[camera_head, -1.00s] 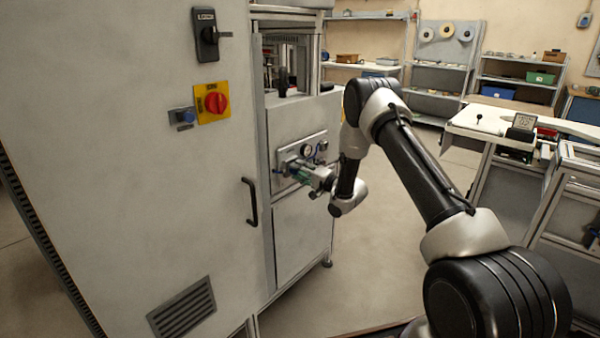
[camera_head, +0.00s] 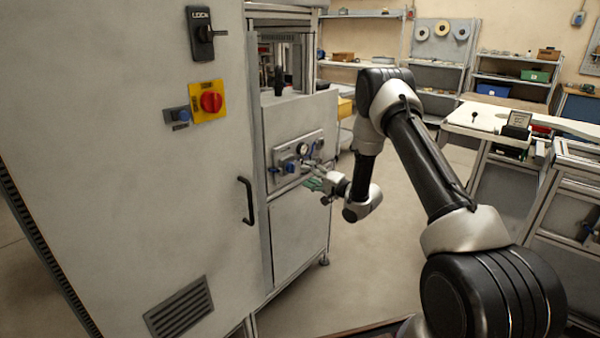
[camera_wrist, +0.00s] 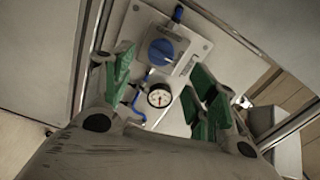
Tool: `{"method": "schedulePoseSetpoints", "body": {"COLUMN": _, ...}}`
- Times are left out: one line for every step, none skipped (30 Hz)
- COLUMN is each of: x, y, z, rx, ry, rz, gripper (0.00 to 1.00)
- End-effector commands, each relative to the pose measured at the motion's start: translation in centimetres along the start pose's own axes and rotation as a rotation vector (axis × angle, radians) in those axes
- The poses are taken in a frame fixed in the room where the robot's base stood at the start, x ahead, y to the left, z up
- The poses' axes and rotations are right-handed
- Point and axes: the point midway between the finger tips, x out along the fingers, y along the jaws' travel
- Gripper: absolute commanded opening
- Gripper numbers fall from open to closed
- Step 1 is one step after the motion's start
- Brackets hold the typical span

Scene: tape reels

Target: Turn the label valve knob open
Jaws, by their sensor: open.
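The blue valve knob (camera_head: 289,168) sits on a light grey plate (camera_head: 273,184) on the front of the machine.
A round pressure gauge (camera_wrist: 159,96) is close to the knob, with blue tubing (camera_wrist: 138,98) beside it. The tall cabinet (camera_head: 130,230) with a black handle (camera_head: 247,200) stands to the left. Open floor (camera_head: 400,220) lies to the right.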

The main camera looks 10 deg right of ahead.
Motion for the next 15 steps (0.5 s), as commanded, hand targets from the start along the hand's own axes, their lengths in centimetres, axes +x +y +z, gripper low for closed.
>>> {"method": "schedulePoseSetpoints", "body": {"x": -1.2, "y": 0.0, "z": -0.1, "rx": 0.001, "ry": 0.004, "rz": 0.002, "gripper": 0.58}}
{"method": "schedulePoseSetpoints", "body": {"x": -1.8, "y": 0.1, "z": -0.1, "rx": 0.001, "ry": 0.003, "rz": 0.002, "gripper": 0.58}}
{"method": "schedulePoseSetpoints", "body": {"x": -2.6, "y": 0.0, "z": -0.1, "rx": 0.002, "ry": 0.003, "rz": 0.002, "gripper": 0.58}}
{"method": "schedulePoseSetpoints", "body": {"x": -3.1, "y": 0.0, "z": -0.1, "rx": 0.001, "ry": 0.003, "rz": 0.001, "gripper": 0.58}}
{"method": "schedulePoseSetpoints", "body": {"x": -3.5, "y": 0.0, "z": -0.1, "rx": 0.000, "ry": 0.003, "rz": 0.000, "gripper": 0.58}}
{"method": "schedulePoseSetpoints", "body": {"x": -4.1, "y": 0.0, "z": -0.1, "rx": 0.000, "ry": 0.002, "rz": 0.001, "gripper": 0.58}}
{"method": "schedulePoseSetpoints", "body": {"x": -4.4, "y": 0.0, "z": -0.1, "rx": 0.000, "ry": 0.002, "rz": 0.001, "gripper": 0.58}}
{"method": "schedulePoseSetpoints", "body": {"x": -4.7, "y": 0.0, "z": -0.1, "rx": 0.000, "ry": 0.002, "rz": 0.001, "gripper": 0.58}}
{"method": "schedulePoseSetpoints", "body": {"x": -5.0, "y": 0.0, "z": -0.1, "rx": 0.001, "ry": 0.002, "rz": 0.000, "gripper": 0.58}}
{"method": "schedulePoseSetpoints", "body": {"x": -5.1, "y": 0.0, "z": 0.0, "rx": 0.001, "ry": 0.001, "rz": 0.000, "gripper": 0.58}}
{"method": "schedulePoseSetpoints", "body": {"x": -5.3, "y": 0.0, "z": 0.0, "rx": 0.001, "ry": 0.001, "rz": 0.000, "gripper": 0.58}}
{"method": "schedulePoseSetpoints", "body": {"x": -5.4, "y": 0.0, "z": 0.0, "rx": 0.000, "ry": 0.000, "rz": 0.000, "gripper": 0.58}}
{"method": "schedulePoseSetpoints", "body": {"x": -5.4, "y": 0.0, "z": 0.0, "rx": 0.000, "ry": 0.000, "rz": 0.000, "gripper": 0.58}}
{"method": "schedulePoseSetpoints", "body": {"x": -5.4, "y": 0.0, "z": 0.0, "rx": 0.000, "ry": 0.000, "rz": 0.000, "gripper": 0.58}}
{"method": "schedulePoseSetpoints", "body": {"x": -5.4, "y": 0.0, "z": 0.0, "rx": 0.000, "ry": 0.000, "rz": -0.001, "gripper": 0.58}}
